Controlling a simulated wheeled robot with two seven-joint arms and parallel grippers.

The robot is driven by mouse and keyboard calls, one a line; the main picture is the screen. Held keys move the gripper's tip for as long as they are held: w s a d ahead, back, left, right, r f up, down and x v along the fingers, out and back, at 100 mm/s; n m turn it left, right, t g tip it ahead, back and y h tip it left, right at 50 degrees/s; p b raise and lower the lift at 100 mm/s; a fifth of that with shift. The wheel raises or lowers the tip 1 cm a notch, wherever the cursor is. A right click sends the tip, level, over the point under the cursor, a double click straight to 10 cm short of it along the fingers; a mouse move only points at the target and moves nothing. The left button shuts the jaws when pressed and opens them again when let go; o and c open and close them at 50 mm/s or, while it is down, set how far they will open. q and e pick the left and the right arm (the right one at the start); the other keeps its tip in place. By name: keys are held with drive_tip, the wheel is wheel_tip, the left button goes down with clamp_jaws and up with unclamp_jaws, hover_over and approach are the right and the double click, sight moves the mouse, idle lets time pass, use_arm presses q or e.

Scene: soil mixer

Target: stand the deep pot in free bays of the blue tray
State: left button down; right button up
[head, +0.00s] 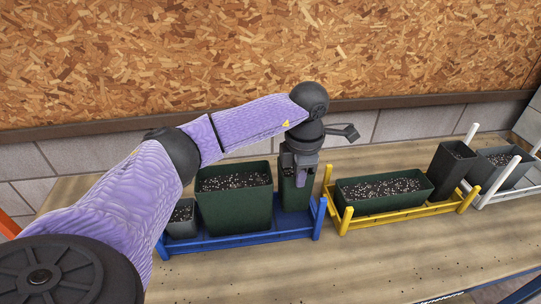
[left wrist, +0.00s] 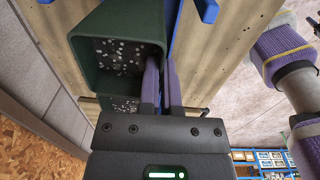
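The deep pot (head: 297,192), tall, narrow and dark green, is upright at the right end of the blue tray (head: 240,239). My left gripper (head: 300,178) comes down from above on this pot. In the left wrist view its fingers (left wrist: 162,85) are close together on the wall of the green pot (left wrist: 105,22), one inside and one outside, with speckled soil inside. Whether the pot's base touches the tray floor is hard to tell. A wide green pot (head: 235,207) and a small grey pot (head: 182,226) stand in the tray to its left. My right gripper is out of view.
A yellow tray (head: 400,214) close to the right holds a long green pot (head: 382,204) and a tall dark pot (head: 448,175). A white tray (head: 500,193) with a grey pot (head: 503,165) stands farther right. The front tabletop is clear; a wall stands behind.

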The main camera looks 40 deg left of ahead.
sight(298, 197)
use_arm(q)
wheel_tip(298, 197, down, 6)
drive_tip(key=shift+r+b, duration=0.25)
drive_tip(key=shift+b, duration=0.05)
drive_tip(key=c, duration=0.8)
unclamp_jaws()
drive_tip(key=shift+f, duration=0.1)
wheel_tip(298, 197, up, 5)
drive_tip(key=p, duration=0.3)
drive_tip(key=shift+f+p, duration=0.15)
drive_tip(key=shift+p, duration=0.15)
drive_tip(key=shift+f, duration=0.1)
wheel_tip(298, 197, up, 10)
drive_tip(key=shift+d+p, duration=0.1)
drive_tip(key=shift+p, duration=0.25)
